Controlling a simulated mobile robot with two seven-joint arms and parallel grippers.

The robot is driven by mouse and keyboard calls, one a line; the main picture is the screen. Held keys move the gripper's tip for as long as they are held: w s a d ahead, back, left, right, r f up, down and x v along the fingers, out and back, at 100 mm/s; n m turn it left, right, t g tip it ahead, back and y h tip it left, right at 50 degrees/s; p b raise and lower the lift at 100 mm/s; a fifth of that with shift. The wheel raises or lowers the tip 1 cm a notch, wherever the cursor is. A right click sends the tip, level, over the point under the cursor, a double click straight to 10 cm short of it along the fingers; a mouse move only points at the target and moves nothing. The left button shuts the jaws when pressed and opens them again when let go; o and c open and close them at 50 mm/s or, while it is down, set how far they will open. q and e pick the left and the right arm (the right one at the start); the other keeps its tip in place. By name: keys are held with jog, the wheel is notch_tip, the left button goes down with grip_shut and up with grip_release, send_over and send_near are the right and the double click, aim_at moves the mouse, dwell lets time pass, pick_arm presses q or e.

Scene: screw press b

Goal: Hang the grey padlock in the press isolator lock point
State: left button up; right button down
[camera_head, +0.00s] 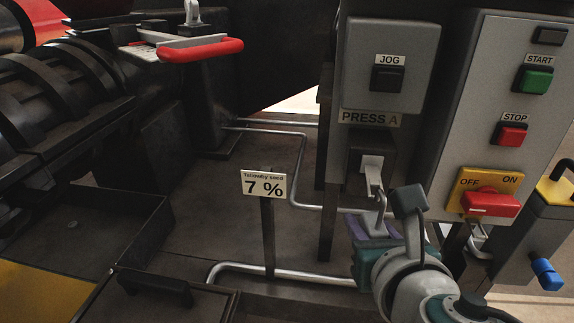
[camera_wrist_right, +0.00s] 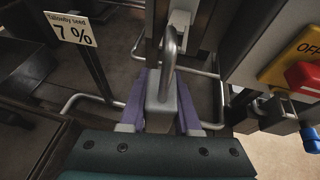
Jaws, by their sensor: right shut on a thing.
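My right gripper (camera_head: 376,232) is shut on the grey padlock, its purple fingers on either side of the body (camera_wrist_right: 162,112). The padlock is upright with its shackle (camera_wrist_right: 170,55) pointing up, and the shackle also shows in the head view (camera_head: 381,207). A pale grey tab (camera_head: 371,173) sticks out of a dark box below the PRESS A label. The shackle top is right at this tab; I cannot tell whether it passes through. The yellow isolator plate (camera_head: 466,186) has a red handle (camera_head: 490,204). My left gripper is not in view.
A metal loop (camera_head: 479,238) shows below the isolator. A blue-tipped box (camera_head: 545,240) stands at the right. A sign reading 7 % (camera_head: 264,186) stands on a post left of my gripper. Bent metal pipes (camera_head: 295,201) run behind it. A red lever (camera_head: 202,50) is at upper left.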

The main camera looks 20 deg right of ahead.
jog(key=shift+s+a, duration=0.1)
dwell(0.3)
jog(key=shift+s+a+p, duration=0.2)
jog(key=shift+s+a, duration=0.25)
jog(key=shift+s, duration=0.3)
jog(key=shift+s+a+p, duration=0.15)
jog(key=shift+s+a, duration=0.25)
jog(key=shift+s, duration=0.3)
jog(key=shift+s+d+f, duration=0.15)
jog(key=shift+s+d, duration=0.05)
jog(key=shift+d, duration=0.05)
jog(key=s+d+f+m+g+h+b, duration=0.1)
jog(key=s+d+f+b, duration=0.3)
jog(key=s+d, duration=0.7)
notch_tip(320, 180, down, 2)
jog(key=shift+d+f+m+h, duration=0.1)
jog(key=shift+d+m+h, duration=0.4)
jog(key=shift+m+h, duration=0.15)
